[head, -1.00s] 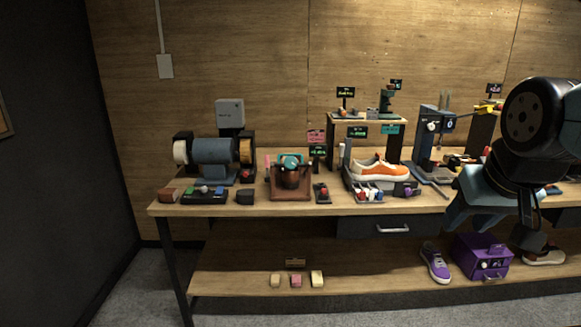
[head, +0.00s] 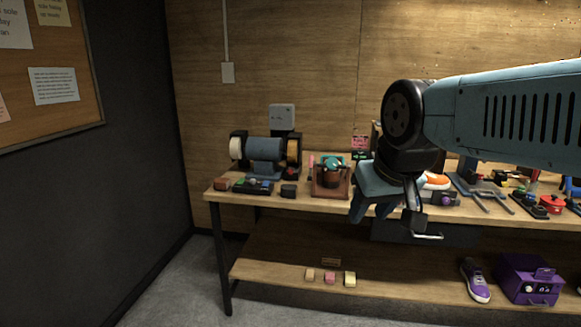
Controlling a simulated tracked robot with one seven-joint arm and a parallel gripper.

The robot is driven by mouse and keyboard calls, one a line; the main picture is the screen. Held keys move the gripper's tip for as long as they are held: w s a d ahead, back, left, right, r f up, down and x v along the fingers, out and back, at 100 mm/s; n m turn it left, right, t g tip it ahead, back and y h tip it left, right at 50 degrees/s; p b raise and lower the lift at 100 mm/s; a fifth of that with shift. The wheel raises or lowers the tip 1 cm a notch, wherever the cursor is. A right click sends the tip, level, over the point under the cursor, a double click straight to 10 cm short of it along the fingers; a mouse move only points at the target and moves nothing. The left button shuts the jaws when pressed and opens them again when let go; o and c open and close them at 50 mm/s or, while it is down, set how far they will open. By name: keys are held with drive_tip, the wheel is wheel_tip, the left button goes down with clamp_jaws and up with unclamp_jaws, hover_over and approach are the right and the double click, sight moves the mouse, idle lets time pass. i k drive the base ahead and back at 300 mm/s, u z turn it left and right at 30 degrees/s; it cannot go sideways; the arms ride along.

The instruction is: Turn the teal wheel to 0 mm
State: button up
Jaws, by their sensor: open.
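A small round teal part (head: 332,164), which may be the teal wheel, sits on a reddish-brown stand (head: 318,188) on the workbench. It is too small for me to read any scale on it. A small dark display with green characters (head: 360,155) stands just right of it, its text unreadable. My gripper (head: 371,213) is open, pointing down at the bench's front edge, right of the stand and apart from it. It appears empty. My arm and gripper hide part of the bench behind them.
A blue bench grinder (head: 265,150) stands left of the stand, with small blocks before it. An orange sneaker (head: 437,181) is partly hidden behind my arm. The lower shelf holds a purple sneaker (head: 476,281) and a purple box (head: 528,280). Floor is clear at left.

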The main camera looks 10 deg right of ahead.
sight(332, 162)
drive_tip(key=u, duration=0.55)
drive_tip(key=i, duration=1)
drive_tip(key=z, duration=0.05)
